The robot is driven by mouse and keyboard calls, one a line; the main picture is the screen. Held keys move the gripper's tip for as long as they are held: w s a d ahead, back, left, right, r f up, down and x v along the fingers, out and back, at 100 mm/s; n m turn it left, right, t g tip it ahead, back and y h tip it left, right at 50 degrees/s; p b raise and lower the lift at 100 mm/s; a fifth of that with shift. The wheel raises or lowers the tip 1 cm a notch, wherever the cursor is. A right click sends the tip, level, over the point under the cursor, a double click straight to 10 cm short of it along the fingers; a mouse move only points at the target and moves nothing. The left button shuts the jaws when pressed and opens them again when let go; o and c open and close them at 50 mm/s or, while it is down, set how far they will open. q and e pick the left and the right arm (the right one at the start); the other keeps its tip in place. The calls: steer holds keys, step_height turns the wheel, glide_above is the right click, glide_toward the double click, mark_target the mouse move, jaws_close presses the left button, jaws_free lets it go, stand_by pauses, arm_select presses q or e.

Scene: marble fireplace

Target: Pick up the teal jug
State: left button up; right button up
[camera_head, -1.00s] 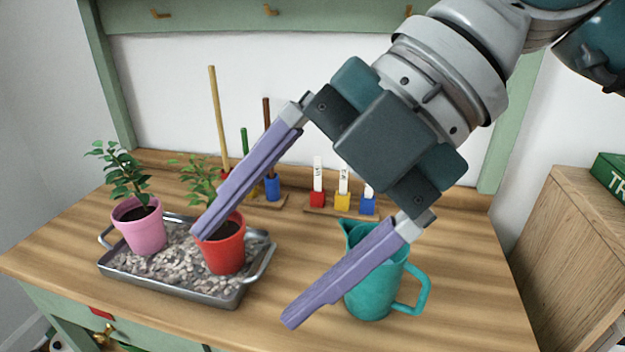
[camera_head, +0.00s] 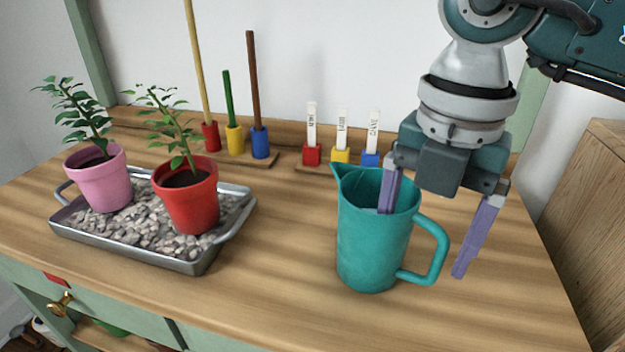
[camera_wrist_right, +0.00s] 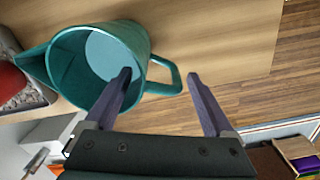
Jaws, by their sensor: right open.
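The teal jug (camera_head: 368,245) stands upright on the wooden bench top, its spout to the left and its handle to the right. The left finger in the head view overlaps the jug's mouth; the other finger is out to the right beyond the handle. My left gripper is not in view.
A metal tray (camera_head: 185,262) of pebbles at left holds a pink pot (camera_head: 98,182) and a red pot (camera_head: 190,205) with plants. Coloured blocks with rods and labels (camera_head: 341,155) stand along the back. The bench between tray and jug is clear.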

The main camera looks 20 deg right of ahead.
mark_target(415, 275)
step_height(415, 275, down, 4)
steer(key=shift+s+d+b, duration=0.15)
steer(key=shift+b, duration=0.15)
jaws_close()
stand_by(0.5)
steer(key=shift+r, duration=0.1)
